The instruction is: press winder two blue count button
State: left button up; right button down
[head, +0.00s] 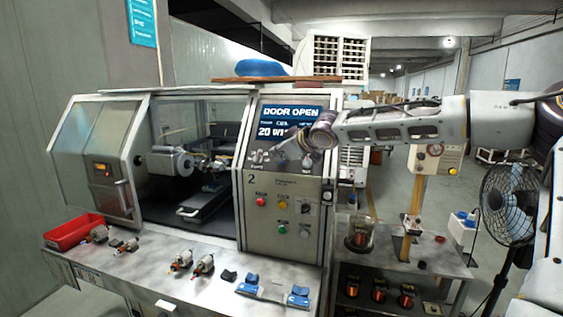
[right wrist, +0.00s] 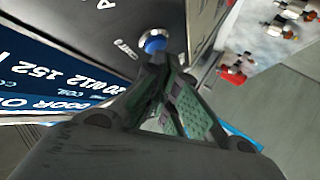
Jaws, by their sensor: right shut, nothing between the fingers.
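Winder two (head: 284,185), marked with a 2, has its control panel facing me. Its display (head: 291,124) reads DOOR OPEN and also shows in the right wrist view (right wrist: 50,85). The blue count button (right wrist: 154,42) sits in a pale round collar beside the word COUNT. In the head view the button's colour is too small to tell. My right gripper (head: 278,150) is shut and empty, in front of the upper panel below the display. In the right wrist view its fingertips (right wrist: 155,62) are right at the button; I cannot tell whether they touch it. My left gripper is not in view.
Lower on the panel are a red button (head: 261,202), a yellow button (head: 283,204) and a green button (head: 282,229). A red tray (head: 72,234) and several armatures lie on the bench in front. A fan (head: 507,203) stands at the right.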

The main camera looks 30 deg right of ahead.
jog(key=shift+w+d+f, duration=0.2)
jog(key=shift+d+f, duration=0.05)
dwell(0.5)
jog(key=shift+s+a+r+p, duration=0.25)
jog(key=shift+p, duration=0.15)
dwell(0.7)
jog(key=s+a+r, duration=0.1)
jog(key=a, duration=0.1)
jog(key=s+a+r+p, duration=0.1)
jog(key=s+r, duration=0.1)
jog(key=shift+a+r, duration=0.2)
jog(key=shift+a, duration=0.15)
dwell(0.4)
jog(key=shift+s+f, duration=0.1)
dwell(0.6)
